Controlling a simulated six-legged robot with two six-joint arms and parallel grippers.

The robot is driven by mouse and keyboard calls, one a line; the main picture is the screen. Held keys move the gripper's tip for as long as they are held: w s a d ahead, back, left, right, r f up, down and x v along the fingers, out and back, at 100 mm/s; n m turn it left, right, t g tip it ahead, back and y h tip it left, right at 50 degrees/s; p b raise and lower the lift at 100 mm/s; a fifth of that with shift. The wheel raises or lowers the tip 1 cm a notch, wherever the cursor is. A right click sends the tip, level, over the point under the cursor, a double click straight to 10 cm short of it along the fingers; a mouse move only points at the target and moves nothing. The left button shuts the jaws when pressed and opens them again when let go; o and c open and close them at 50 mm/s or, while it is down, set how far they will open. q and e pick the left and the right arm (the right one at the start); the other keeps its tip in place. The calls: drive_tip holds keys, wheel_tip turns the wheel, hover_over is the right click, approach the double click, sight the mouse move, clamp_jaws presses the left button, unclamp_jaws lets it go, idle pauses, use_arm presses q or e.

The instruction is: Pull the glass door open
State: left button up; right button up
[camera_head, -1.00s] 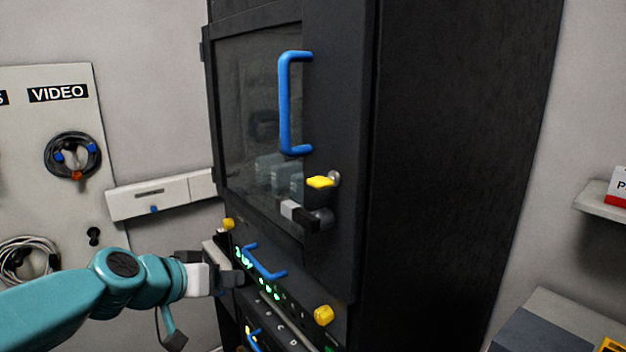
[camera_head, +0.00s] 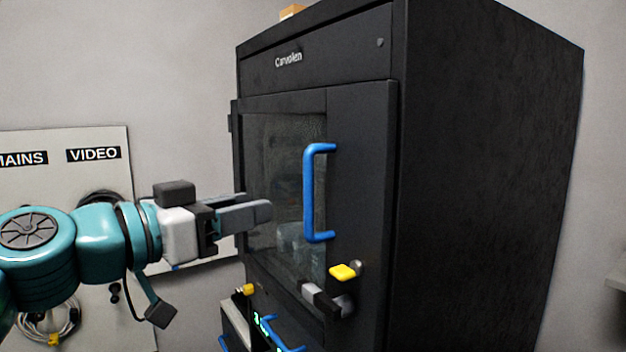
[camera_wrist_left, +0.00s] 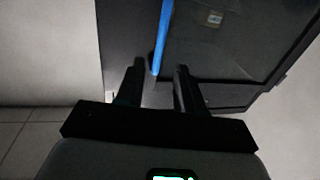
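The glass door (camera_head: 285,150) is in the front of the black cabinet and looks closed. Its blue vertical handle (camera_head: 308,195) is on the right side of the door. A yellow knob (camera_head: 343,272) and a black and grey lever (camera_head: 328,299) sit below the handle. My left gripper (camera_head: 258,212) is in front of the glass, left of the handle and apart from it. In the left wrist view its two fingers (camera_wrist_left: 160,78) are spread, with the blue handle (camera_wrist_left: 161,35) showing between and beyond their tips. My right gripper is not in view.
The black cabinet (camera_head: 490,180) fills the middle and right. Below the door are a small yellow knob (camera_head: 246,290) and a lower blue handle (camera_head: 283,337). A wall board (camera_head: 60,165) with cables hangs at the left, behind my left arm.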

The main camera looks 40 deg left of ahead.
sight(305, 195)
use_arm(q)
drive_tip(key=w+p, duration=0.1)
drive_tip(key=w, duration=0.3)
drive_tip(key=w+d+p, duration=0.1)
drive_tip(key=w, duration=0.2)
drive_tip(key=w+d+p, duration=0.1)
drive_tip(key=w, duration=0.3)
drive_tip(key=shift+w+d+f, duration=0.1)
drive_tip(key=shift+w, duration=0.25)
clamp_jaws()
